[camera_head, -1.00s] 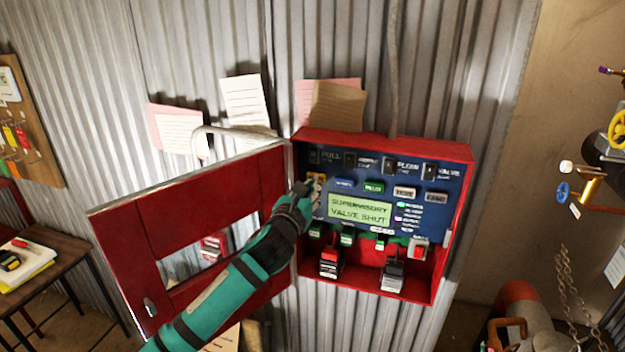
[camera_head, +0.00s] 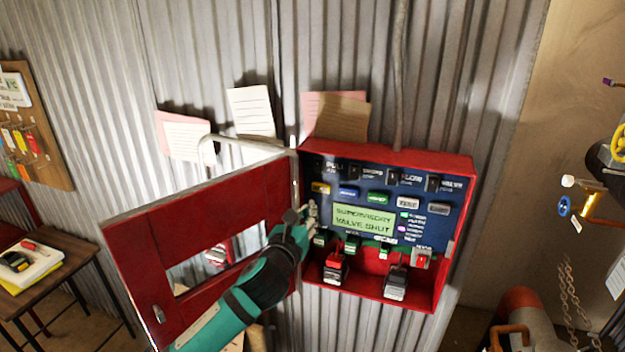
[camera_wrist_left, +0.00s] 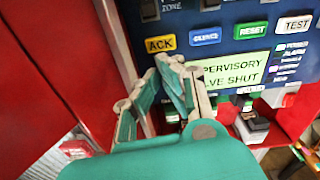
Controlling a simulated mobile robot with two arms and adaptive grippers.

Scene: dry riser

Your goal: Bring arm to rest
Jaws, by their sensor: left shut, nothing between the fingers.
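My left arm (camera_head: 240,295) is teal and black and reaches up from the bottom of the head view. My left gripper (camera_head: 309,214) is shut and empty at the left edge of the open red panel box. It also shows in the left wrist view (camera_wrist_left: 170,75), below the yellow ACK button (camera_wrist_left: 160,44) and left of the display (camera_wrist_left: 235,68). The display (camera_head: 363,219) reads "SUPERVISORY VALVE SHUT". The ACK button is also clear in the head view (camera_head: 320,188). My right gripper is not in view.
The open red door (camera_head: 170,225) with its window cutout stands left of the box, close behind my arm. A small table (camera_head: 70,285) stands at lower left. Valves with a yellow handwheel (camera_head: 619,143) and hanging chains (camera_head: 568,300) are at right.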

